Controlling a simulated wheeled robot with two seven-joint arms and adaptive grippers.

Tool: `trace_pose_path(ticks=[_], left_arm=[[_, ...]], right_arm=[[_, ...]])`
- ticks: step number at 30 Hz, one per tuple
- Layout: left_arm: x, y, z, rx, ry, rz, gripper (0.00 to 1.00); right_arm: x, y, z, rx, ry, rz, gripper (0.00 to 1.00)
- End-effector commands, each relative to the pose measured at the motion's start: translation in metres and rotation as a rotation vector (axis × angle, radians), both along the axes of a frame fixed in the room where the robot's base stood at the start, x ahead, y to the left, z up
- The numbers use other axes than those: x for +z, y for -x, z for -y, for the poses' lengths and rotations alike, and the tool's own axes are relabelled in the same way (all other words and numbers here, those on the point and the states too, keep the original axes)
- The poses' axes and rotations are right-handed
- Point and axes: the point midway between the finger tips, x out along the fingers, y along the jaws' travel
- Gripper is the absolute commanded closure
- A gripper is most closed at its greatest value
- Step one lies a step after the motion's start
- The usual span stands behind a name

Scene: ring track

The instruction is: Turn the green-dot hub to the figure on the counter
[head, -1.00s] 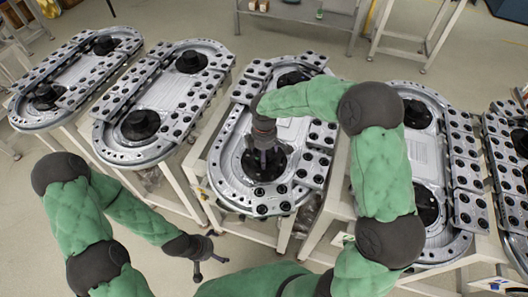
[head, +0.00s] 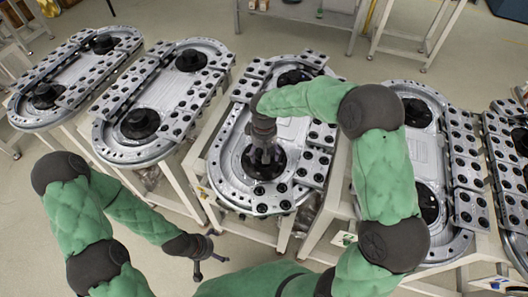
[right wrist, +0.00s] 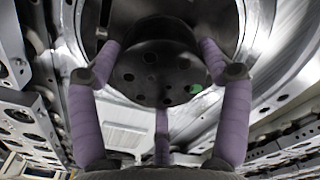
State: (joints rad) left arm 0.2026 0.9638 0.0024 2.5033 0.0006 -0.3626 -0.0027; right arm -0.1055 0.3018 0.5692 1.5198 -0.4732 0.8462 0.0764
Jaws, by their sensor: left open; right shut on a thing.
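The black hub (head: 262,164) sits at the near end of the middle ring track (head: 222,160). My right gripper (head: 265,154) reaches down onto it from above. In the right wrist view the hub (right wrist: 158,62) is a dark round disc with several holes and one green dot (right wrist: 195,88) at its lower right. The purple fingers of my right gripper (right wrist: 160,75) are shut around the hub's edge. My left gripper (head: 207,258) is open and empty, low in front of the tracks, apart from them. I cannot make out a counter figure.
More ring tracks stand on both sides, such as the left neighbour (head: 160,92) and the right neighbour (head: 420,150). Dark-holed blocks (head: 318,160) line the middle track. A small white tag (head: 343,238) shows at the right. Floor is free at the lower left.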

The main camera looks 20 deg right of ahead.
Motion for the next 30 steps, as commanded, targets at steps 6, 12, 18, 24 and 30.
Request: trace_pose_path(ticks=[6,12,18,24,30], left_arm=[[-0.0019,0.0,0.0,0.0,0.0,0.0,0.0],[-0.0024,0.0,0.0,0.0,0.0,0.0,0.0],[-0.0025,0.0,0.0001,0.0,0.0,0.0,0.0],[-0.0025,0.0,0.0001,0.0,0.0,0.0,0.0],[-0.0026,0.0,0.0,0.0,0.0,0.0,0.0]], right_arm=[[-0.0024,0.0016,-0.0007,-0.106,0.0,-0.005,0.55],[-0.0024,0.0019,-0.0007,-0.157,0.0,-0.006,0.55],[-0.0025,0.002,-0.0008,-0.171,0.0,-0.006,0.55],[-0.0025,0.0021,-0.0008,-0.171,0.0,-0.006,0.55],[-0.0023,0.002,-0.0007,-0.171,0.0,-0.006,0.0]])
